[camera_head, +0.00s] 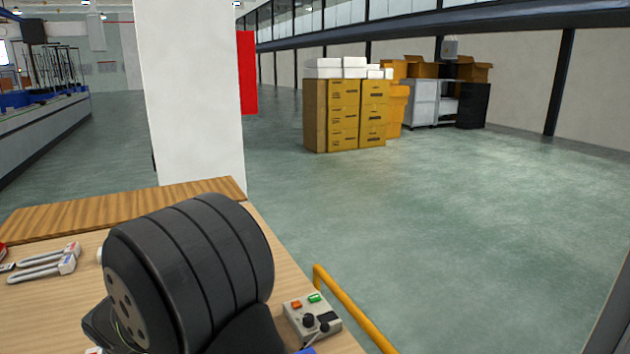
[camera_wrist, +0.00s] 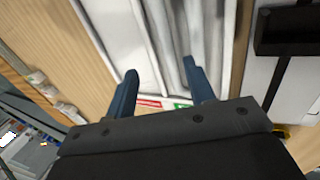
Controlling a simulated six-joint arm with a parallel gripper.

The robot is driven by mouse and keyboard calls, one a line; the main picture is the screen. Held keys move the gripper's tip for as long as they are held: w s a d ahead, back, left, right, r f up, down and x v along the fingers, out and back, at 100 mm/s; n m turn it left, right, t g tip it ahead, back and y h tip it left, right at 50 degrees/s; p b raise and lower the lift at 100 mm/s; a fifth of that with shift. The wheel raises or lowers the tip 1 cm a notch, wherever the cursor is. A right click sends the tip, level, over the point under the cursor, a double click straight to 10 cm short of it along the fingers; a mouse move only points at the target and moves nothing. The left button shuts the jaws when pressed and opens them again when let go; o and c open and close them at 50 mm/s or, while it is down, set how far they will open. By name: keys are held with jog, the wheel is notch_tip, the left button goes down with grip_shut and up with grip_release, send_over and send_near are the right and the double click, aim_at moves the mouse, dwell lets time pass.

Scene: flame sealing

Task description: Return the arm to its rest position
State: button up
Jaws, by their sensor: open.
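My gripper (camera_wrist: 159,70) shows in the wrist view. Its two blue fingers are apart, with nothing held between them. Beyond the fingers is a pale grey and white framed object (camera_wrist: 170,45) with long ridges. Small red and green markings show on it between the fingers. I cannot tell whether the fingertips touch it. In the head view my gripper does not show; a large black rounded part fills the lower middle and hides some of the table.
The wooden table (camera_head: 60,310) holds grey tools (camera_head: 45,262) at left and a control box (camera_head: 312,318) with red and green buttons at right. A yellow rail (camera_head: 350,308) runs along the right. A white pillar (camera_head: 190,90) stands behind. Cardboard boxes (camera_head: 345,115) stand farther off on open floor.

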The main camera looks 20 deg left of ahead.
jog(key=shift+x, duration=1.05)
jog(key=o, duration=1.1)
jog(key=shift+d+f, duration=0.1)
jog(key=shift+d, duration=0.05)
jog(key=shift+w+d, duration=0.2)
jog(key=shift+d, duration=0.05)
jog(key=w+d+r+g+h, duration=0.2)
jog(key=w+d+r, duration=0.45)
jog(key=d, duration=0.25)
jog(key=w+d+r+g+h, duration=0.1)
jog(key=w+d+r, duration=0.5)
jog(key=d+r, duration=0.15)
jog(key=f, duration=0.9)
jog(key=shift+d+f, duration=0.35)
jog(key=shift+f, duration=0.05)
